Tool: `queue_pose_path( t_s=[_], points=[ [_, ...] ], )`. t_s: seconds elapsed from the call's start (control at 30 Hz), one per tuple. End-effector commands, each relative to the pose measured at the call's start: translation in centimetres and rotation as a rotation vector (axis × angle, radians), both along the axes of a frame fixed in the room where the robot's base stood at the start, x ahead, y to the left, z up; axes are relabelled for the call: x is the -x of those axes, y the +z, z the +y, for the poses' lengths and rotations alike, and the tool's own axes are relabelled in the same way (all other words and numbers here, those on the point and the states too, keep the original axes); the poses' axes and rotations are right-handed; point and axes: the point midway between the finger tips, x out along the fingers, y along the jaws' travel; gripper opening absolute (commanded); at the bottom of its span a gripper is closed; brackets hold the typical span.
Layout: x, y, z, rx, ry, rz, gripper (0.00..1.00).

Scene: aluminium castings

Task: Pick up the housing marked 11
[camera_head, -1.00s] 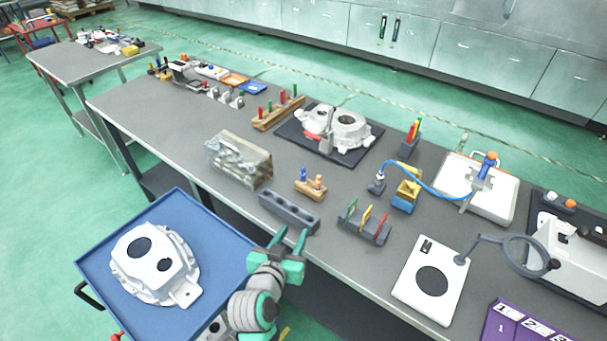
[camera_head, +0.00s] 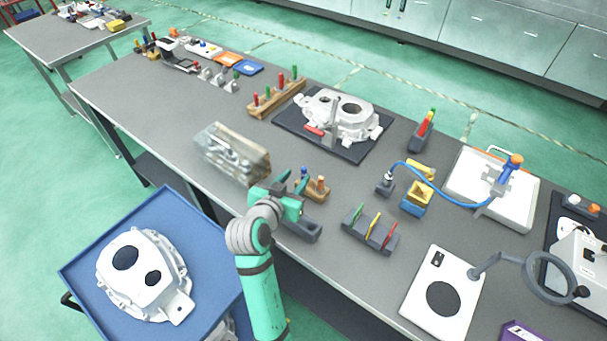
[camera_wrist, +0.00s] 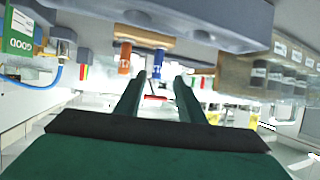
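No number 11 is legible on any casting. A large white housing (camera_head: 143,277) with two dark round openings lies on the blue cart at lower left. Another pale housing (camera_head: 341,116) sits on a black mat on the bench. A clear box (camera_head: 232,153) holds several grey castings; a clear box with white labels shows at the right of the wrist view (camera_wrist: 270,78). My gripper (camera_head: 290,185) is over the bench's near edge, right of this box. In the wrist view my gripper (camera_wrist: 158,84) has its fingers apart with nothing held. The arm hides part of the grey block.
A wooden stand with orange and blue plugs (camera_head: 317,190) is close by my gripper. A grey holed block (camera_head: 303,230) lies below it. A grey rack with coloured tags (camera_head: 370,229) stands to the right. The blue cart (camera_head: 85,267) stands left of my arm.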

Motion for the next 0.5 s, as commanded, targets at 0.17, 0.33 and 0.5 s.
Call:
queue_pose_path(
  t_s=[0.17,0.33,0.5],
  points=[
    [-1.1,-0.6,-0.5,0.000,-0.001,0.001,0.35],
    [-2.3,-1.3,-1.3,0.000,-0.003,0.001,0.35],
    [-4.2,-2.4,-2.1,-0.001,-0.001,0.001,0.35]
  ],
)
